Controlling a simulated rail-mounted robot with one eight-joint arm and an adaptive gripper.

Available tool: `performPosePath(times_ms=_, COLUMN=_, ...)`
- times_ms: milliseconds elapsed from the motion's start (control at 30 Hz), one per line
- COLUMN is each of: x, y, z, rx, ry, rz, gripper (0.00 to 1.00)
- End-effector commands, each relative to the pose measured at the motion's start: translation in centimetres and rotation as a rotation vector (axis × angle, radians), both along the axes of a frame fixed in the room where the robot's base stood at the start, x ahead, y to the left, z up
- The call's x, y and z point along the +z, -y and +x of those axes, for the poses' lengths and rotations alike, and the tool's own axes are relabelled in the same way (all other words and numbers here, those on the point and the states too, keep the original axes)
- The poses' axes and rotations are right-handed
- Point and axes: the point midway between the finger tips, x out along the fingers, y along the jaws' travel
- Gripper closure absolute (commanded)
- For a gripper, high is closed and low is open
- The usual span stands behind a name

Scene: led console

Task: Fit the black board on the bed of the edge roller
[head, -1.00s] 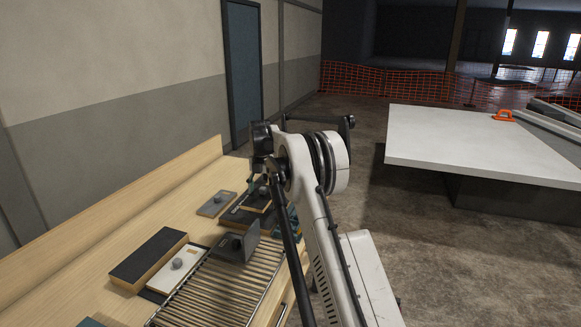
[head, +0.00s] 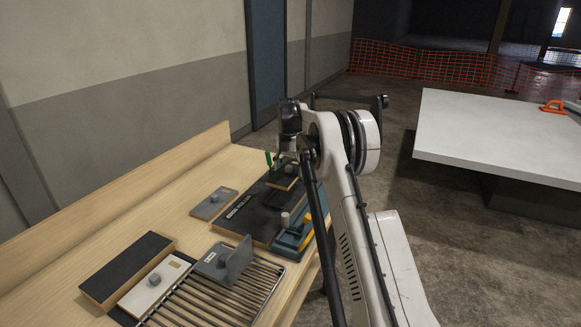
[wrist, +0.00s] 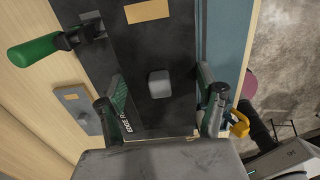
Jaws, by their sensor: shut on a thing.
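The black board, with a grey knob (wrist: 159,84) on its face, shows in the wrist view between the fingers of my gripper (wrist: 161,100). My gripper is shut on the board, one finger at each side. In the head view the board (head: 280,183) is a small dark piece with pale wooden edges, low over the far end of the edge roller (head: 246,211). Whether it touches the bed cannot be told. My arm partly hides the roller. A green-handled clamp (wrist: 35,49) is at the left in the wrist view.
On the wooden bench, a grey plate with a knob (head: 213,203) lies left of the roller. A teal device with a yellow lever (head: 300,235) stands at its right. A slatted rack (head: 235,298), another grey plate and a dark wooden block (head: 128,270) are nearer.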

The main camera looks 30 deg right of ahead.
Motion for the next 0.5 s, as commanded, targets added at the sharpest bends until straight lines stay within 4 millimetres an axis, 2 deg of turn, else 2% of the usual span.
performPosePath(times_ms=500, x=-5.0, y=0.0, z=0.0, rx=0.0, ry=0.0, rz=0.0, gripper=0.64)
